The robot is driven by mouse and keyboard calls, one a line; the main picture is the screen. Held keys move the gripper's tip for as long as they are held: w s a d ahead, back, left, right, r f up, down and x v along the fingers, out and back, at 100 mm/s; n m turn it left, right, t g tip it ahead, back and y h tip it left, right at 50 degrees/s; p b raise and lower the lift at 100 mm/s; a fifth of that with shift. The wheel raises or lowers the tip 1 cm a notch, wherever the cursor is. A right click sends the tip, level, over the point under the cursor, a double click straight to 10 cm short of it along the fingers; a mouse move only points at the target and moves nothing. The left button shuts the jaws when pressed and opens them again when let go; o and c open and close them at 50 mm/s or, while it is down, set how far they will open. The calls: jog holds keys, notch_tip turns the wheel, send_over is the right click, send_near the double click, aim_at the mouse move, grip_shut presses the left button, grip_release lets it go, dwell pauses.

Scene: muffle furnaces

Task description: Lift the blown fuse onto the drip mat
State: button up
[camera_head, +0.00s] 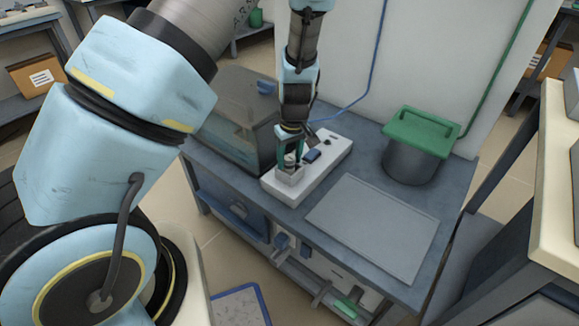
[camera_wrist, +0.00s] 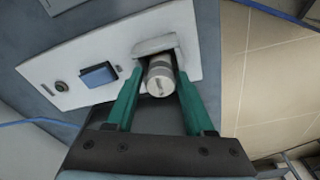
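The fuse (camera_wrist: 160,80) shows in the wrist view as a pale cylinder with a slotted round end, by a light grey holder on the white fuse box (camera_head: 322,165). In the head view it is mostly hidden behind my gripper (camera_head: 289,157). My gripper points down at the near left end of the box. In the wrist view its green fingers (camera_wrist: 158,92) stand on either side of the fuse. I cannot tell whether they press on it. The drip mat (camera_head: 373,226), a flat grey sheet with a thin rim, lies bare on the bench, right of the box.
A blue switch (camera_head: 312,155) is on the box, behind the gripper. A dark pot with a green lid (camera_head: 421,132) stands at the back right of the bench. A dark glassy cabinet (camera_head: 234,120) stands close on the left. A blue cable runs up the wall behind.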

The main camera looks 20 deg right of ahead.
grip_shut()
jog(key=shift+r, duration=0.1)
dwell(0.3)
